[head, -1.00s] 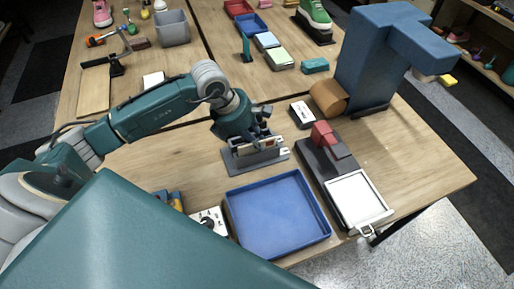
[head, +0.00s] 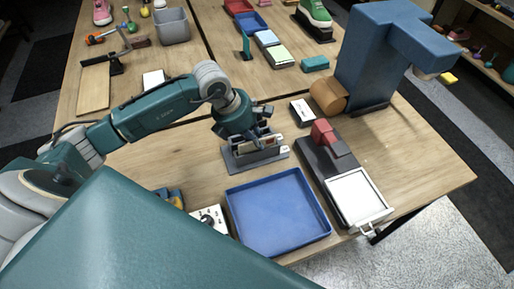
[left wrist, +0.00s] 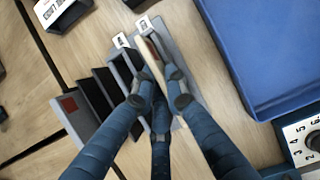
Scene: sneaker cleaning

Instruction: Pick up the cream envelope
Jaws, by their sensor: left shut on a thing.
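My left gripper (head: 262,142) is shut on the cream envelope (head: 266,142) at the grey slotted rack (head: 257,163). In the left wrist view the fingers of my left gripper (left wrist: 159,88) close around the cream envelope (left wrist: 150,58), which stands on edge at the right side of the rack (left wrist: 203,75). A small white tag (left wrist: 144,24) shows at its end. Several darker flat pieces (left wrist: 103,88) stand in the other slots. I cannot tell whether the envelope is clear of its slot. My right gripper is not in view.
An empty blue tray (head: 277,214) lies just in front of the rack. A dark device with a white plate (head: 356,196) is to its right, and a white box with a dial (head: 209,218) to its left. A tall blue machine (head: 369,62) stands behind right.

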